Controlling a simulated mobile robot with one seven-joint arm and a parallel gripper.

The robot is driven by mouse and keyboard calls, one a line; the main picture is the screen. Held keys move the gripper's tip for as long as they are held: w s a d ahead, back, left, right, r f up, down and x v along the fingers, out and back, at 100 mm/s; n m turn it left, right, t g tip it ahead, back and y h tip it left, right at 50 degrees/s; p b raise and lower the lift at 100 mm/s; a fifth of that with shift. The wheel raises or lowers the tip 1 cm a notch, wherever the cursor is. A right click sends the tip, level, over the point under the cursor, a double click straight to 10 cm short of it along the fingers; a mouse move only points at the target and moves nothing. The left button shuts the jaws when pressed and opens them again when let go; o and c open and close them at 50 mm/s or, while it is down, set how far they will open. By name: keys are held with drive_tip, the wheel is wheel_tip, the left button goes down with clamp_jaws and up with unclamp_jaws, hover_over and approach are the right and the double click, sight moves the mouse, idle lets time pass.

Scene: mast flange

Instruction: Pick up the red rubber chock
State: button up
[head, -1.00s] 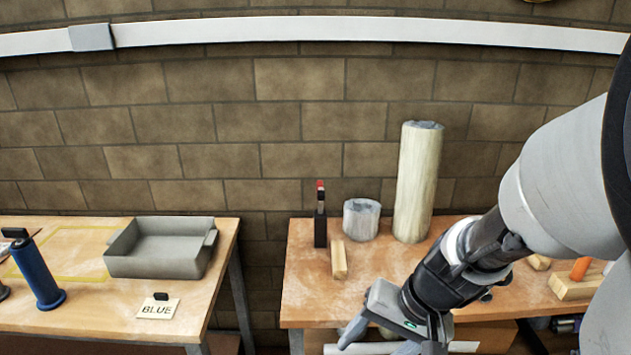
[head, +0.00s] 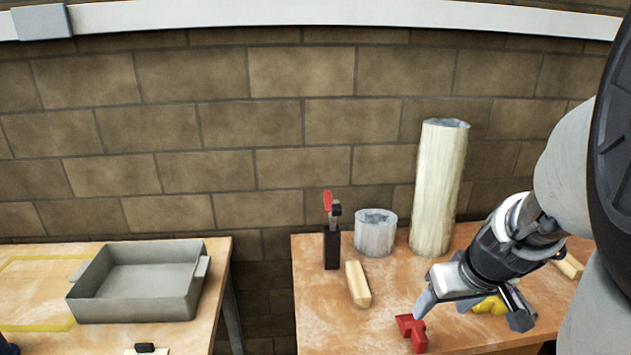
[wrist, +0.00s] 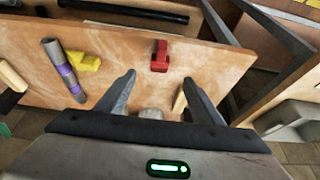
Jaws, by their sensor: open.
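The red rubber chock (head: 412,332) lies on the right-hand workbench (head: 320,300) near its front edge in the head view. In the wrist view the chock (wrist: 160,56) lies on the bench top, beyond and between the fingertips. My gripper (head: 470,308) is open and empty, above the bench and a little right of the chock in the head view. In the wrist view both fingers (wrist: 160,80) are spread, with nothing between them. One finger stands close to the chock in the head view; I cannot tell the exact gap.
A yellow piece (head: 489,305) lies right of the chock, partly behind my gripper. A wooden block (head: 358,284), a dark holder with a red-topped tool (head: 331,248), a short grey cylinder (head: 375,234) and a tall pale roll (head: 439,188) stand behind. A grey tray (head: 135,308) sits on the left table.

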drive_tip(key=b, duration=0.4)
approach(418, 327)
drive_tip(key=x, duration=0.5)
drive_tip(key=shift+s+d+f, duration=0.1)
drive_tip(key=shift+s+f, duration=0.1)
drive_tip(key=shift+s, duration=0.05)
drive_tip(key=b+x, duration=0.1)
drive_tip(key=x, duration=0.1)
drive_tip(key=b+x, duration=0.2)
drive_tip(key=x, duration=0.1)
drive_tip(key=shift+w+f, duration=0.2)
drive_tip(key=shift+w, duration=0.15)
drive_tip(key=shift+c, duration=0.4)
drive_tip(key=shift+r, duration=0.1)
drive_tip(key=c, duration=1.1)
